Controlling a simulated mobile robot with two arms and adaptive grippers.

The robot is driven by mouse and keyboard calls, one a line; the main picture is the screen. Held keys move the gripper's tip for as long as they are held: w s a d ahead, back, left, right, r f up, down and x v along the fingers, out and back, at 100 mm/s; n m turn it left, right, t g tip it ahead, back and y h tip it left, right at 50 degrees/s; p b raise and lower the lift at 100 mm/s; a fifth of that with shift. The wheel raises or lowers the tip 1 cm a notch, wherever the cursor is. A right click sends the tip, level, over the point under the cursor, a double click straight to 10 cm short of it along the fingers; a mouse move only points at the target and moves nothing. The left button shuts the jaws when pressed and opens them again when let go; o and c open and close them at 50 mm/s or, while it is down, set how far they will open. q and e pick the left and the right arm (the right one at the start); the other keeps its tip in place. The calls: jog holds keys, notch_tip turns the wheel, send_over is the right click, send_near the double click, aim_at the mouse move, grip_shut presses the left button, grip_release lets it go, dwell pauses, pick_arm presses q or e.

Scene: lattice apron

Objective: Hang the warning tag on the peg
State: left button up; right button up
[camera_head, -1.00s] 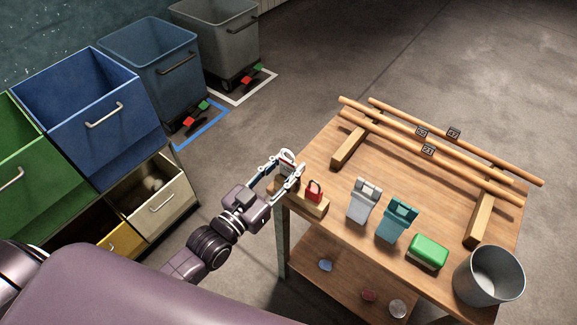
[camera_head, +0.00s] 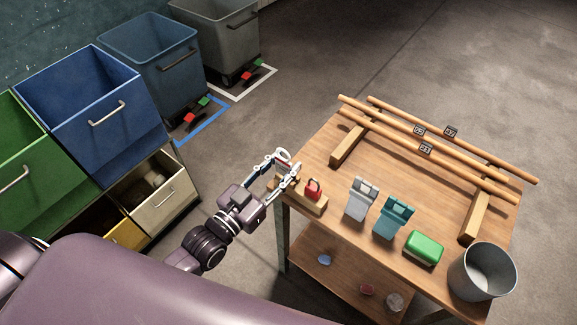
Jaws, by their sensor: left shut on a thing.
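My left gripper (camera_head: 288,164) is at the near-left corner of the wooden table (camera_head: 333,195). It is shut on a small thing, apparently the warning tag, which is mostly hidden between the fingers. Just right of the fingertips, a wooden block (camera_head: 316,206) lies at the table's left edge with a red padlock-shaped thing (camera_head: 314,187) on it. The gripper overlaps the block's left end in the picture; I cannot tell whether they touch. I cannot make out the peg clearly. My right gripper is not in view.
A grey clip-like holder (camera_head: 361,199), a teal one (camera_head: 393,216), a green-topped box (camera_head: 424,247) and a metal bucket (camera_head: 482,272) line the table's near side. Wooden rails (camera_head: 400,137) with small number plates span the back. The middle tabletop is clear. Bins (camera_head: 92,98) stand at left.

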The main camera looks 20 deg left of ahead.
aim_at(283, 165)
pick_arm(q)
jog(key=shift+p+v, duration=0.65)
jog(key=shift+v, duration=1.8)
jog(key=shift+s+a, duration=0.25)
jog(key=shift+s, duration=0.45)
